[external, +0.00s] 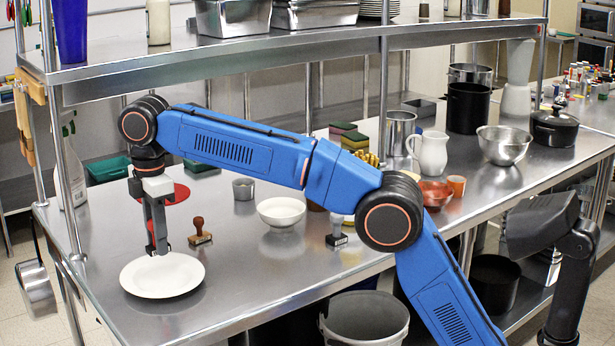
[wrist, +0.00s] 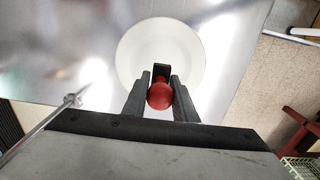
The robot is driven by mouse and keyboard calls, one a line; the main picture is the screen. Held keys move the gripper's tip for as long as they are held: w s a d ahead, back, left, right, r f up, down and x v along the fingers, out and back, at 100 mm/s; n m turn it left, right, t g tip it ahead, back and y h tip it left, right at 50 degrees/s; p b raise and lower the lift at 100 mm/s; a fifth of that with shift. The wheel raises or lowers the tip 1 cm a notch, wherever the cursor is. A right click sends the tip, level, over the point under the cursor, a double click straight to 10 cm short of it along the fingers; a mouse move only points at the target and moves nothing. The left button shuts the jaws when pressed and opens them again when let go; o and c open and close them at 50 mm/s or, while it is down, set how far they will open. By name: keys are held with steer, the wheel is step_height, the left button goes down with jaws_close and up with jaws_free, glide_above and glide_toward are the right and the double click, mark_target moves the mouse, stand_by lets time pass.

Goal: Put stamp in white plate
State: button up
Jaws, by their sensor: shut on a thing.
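The white plate (external: 163,280) lies near the front left corner of the steel table. It also shows below my gripper in the wrist view (wrist: 135,50). My gripper (external: 158,247) points straight down over the plate's back part. In the wrist view, my gripper (wrist: 159,98) is shut on a stamp with a round red knob (wrist: 159,95) and a dark part beyond it. The fingers mostly hide this stamp in the external view; I cannot tell whether it touches the plate. A stamp with a brown-red handle (external: 198,229) stands on the table right of the plate.
A dark stamp (external: 337,233) stands farther right. A white bowl (external: 281,213), a metal cup (external: 243,189) and a red disc (external: 178,193) are behind. A shelf post (external: 68,190) rises left of my gripper. The tabletop in front of the bowl is bare.

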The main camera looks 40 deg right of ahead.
mark_target(163, 280)
steer(key=shift+f, duration=3.45)
steer(key=shift+f, duration=0.15)
steer(key=o, duration=1)
steer(key=shift+o, duration=0.2)
step_height(163, 280, up, 12)
steer(key=shift+f, duration=0.1)
steer(key=shift+r, duration=0.25)
